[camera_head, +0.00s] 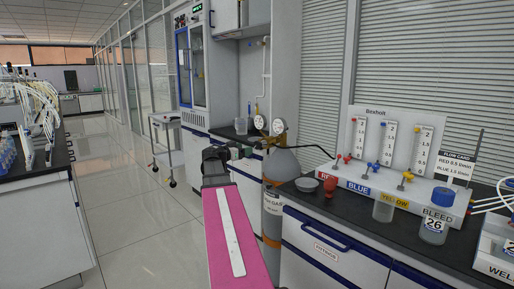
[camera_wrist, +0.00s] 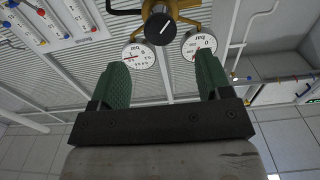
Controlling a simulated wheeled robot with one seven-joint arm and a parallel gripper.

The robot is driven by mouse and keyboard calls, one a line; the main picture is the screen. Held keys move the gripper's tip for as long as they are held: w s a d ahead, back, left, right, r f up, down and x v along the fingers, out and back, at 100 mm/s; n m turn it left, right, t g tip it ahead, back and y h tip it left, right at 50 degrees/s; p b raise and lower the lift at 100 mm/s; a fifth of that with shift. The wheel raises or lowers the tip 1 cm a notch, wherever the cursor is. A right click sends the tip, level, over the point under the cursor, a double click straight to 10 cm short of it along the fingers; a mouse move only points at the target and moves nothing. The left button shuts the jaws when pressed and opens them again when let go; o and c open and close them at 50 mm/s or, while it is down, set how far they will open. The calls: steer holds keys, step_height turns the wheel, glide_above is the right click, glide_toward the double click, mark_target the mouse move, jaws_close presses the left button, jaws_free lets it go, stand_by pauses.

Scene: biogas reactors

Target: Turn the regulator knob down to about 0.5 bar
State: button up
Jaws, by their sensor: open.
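The regulator's black round knob (camera_wrist: 160,28) with a white index line shows in the wrist view on a brass body. Two white dial gauges, a left one (camera_wrist: 139,54) and a right one (camera_wrist: 200,45), flank it; both appear upside down, and their readings are too small to tell. The gauges (camera_head: 278,126) top the grey gas cylinder (camera_head: 281,168) in the head view, where I cannot make out the knob. My gripper (camera_wrist: 162,64) is open and empty, its green fingers apart. The knob lies beyond the fingertips, roughly centred between them, with no contact visible.
A dark bench with a flowmeter panel (camera_head: 391,140), a small bowl (camera_head: 306,184), a red item (camera_head: 330,186) and a bleed bottle (camera_head: 436,222) stands right of the cylinder. A white trolley (camera_head: 168,150) stands farther back. The floor (camera_head: 135,215) to the left is clear.

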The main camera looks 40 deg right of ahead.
mark_target(256, 146)
steer(key=d, duration=0.8)
steer(key=shift+w+d, duration=0.35)
steer(key=shift+w, duration=0.05)
steer(key=c, duration=0.9)
